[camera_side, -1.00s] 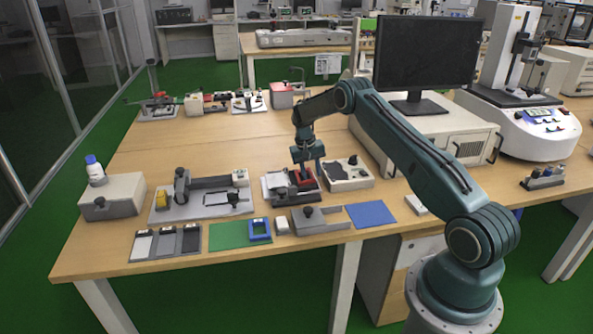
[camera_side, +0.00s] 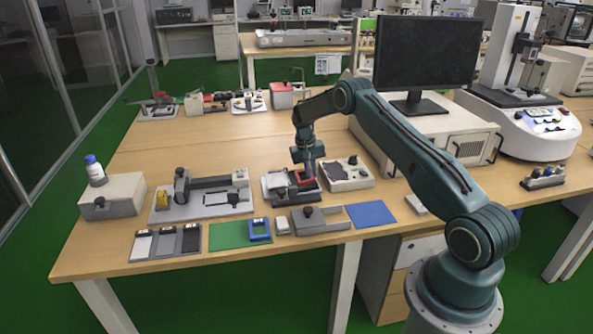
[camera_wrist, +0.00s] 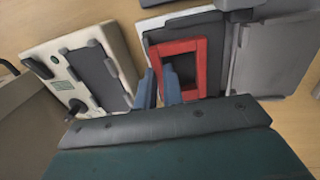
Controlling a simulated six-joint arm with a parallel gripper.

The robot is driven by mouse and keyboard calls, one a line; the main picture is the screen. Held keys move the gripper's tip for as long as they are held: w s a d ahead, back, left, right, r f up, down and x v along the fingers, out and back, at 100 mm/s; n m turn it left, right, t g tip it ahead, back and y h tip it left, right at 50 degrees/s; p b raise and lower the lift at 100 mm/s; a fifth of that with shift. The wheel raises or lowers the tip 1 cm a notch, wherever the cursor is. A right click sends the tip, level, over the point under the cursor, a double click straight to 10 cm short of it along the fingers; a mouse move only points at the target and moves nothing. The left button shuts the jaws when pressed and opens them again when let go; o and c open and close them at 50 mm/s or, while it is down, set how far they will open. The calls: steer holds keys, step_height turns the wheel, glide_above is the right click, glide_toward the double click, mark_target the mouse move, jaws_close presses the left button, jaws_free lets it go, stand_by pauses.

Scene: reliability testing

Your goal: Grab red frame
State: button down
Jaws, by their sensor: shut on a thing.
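The red frame (camera_wrist: 197,46) is a rectangular red ring lying on a dark grey fixture (camera_wrist: 215,27). In the side view the red frame (camera_side: 305,178) shows only in part, at the fixture under my gripper. My gripper (camera_wrist: 160,85) is shut on the near left part of the red frame. One blue-grey finger seems to be inside the opening and the other outside it. In the side view my gripper (camera_side: 306,171) points down over the fixture, and its fingertips are hard to make out.
A white fixture (camera_side: 348,174) stands close on the right. A grey block fixture (camera_side: 320,221) is in front. A blue frame (camera_side: 260,229) lies on a green sheet (camera_side: 227,236). A blue sheet (camera_side: 371,214) lies at the front right. A monitor (camera_side: 425,52) stands behind the arm.

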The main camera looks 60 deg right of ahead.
steer(key=shift+r, duration=0.1)
step_height(320, 180, up, 10)
stand_by(0.6)
stand_by(0.5)
